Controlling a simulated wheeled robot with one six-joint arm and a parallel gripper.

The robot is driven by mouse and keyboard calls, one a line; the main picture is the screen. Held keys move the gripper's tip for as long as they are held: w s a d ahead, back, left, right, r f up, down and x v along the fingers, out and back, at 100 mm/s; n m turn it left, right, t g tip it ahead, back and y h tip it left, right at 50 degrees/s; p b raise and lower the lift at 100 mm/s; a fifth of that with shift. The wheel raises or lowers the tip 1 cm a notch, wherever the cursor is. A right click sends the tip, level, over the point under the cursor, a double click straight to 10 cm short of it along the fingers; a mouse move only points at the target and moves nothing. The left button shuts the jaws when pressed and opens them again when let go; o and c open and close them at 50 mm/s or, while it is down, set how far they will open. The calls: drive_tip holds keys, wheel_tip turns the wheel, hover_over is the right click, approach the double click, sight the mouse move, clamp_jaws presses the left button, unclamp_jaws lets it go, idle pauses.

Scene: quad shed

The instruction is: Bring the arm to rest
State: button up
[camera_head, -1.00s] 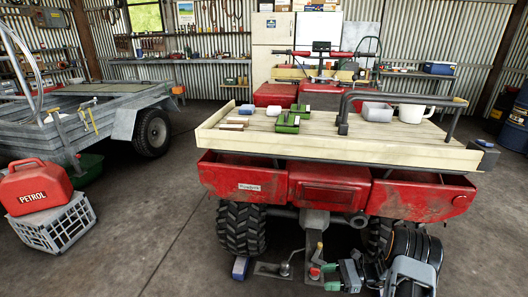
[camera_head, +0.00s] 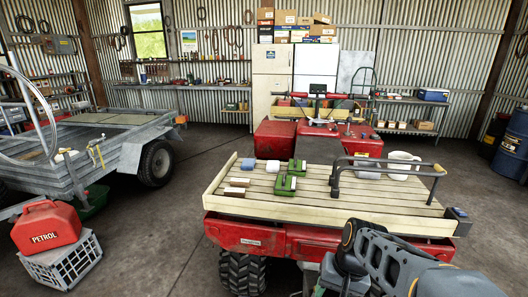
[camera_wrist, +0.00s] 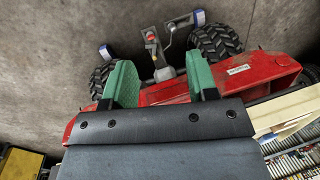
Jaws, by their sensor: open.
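My arm (camera_head: 395,262) rises at the lower right of the head view, in front of the rear of the red quad bike (camera_head: 255,236). My gripper (camera_wrist: 161,78) shows in the wrist view as two green fingers set wide apart, with nothing between them. Behind the fingers are the quad's red rear body (camera_wrist: 240,72), its wheels and the tow hitch (camera_wrist: 160,60) over the concrete floor. In the head view the gripper is mostly cut off by the bottom edge.
A grey trailer (camera_head: 110,135), a petrol can (camera_head: 45,228) on a crate (camera_head: 62,265) stand left. Floor between trailer and quad is clear.

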drive_tip(key=s+r+n+t+h+p, duration=0.2)
drive_tip(key=s+r+n+t+p, duration=0.1)
drive_tip(key=r, duration=0.5)
drive_tip(key=shift+s+d+r+p, duration=0.15)
drive_tip(key=shift+s+r+p, duration=0.25)
drive_tip(key=shift+p, duration=0.15)
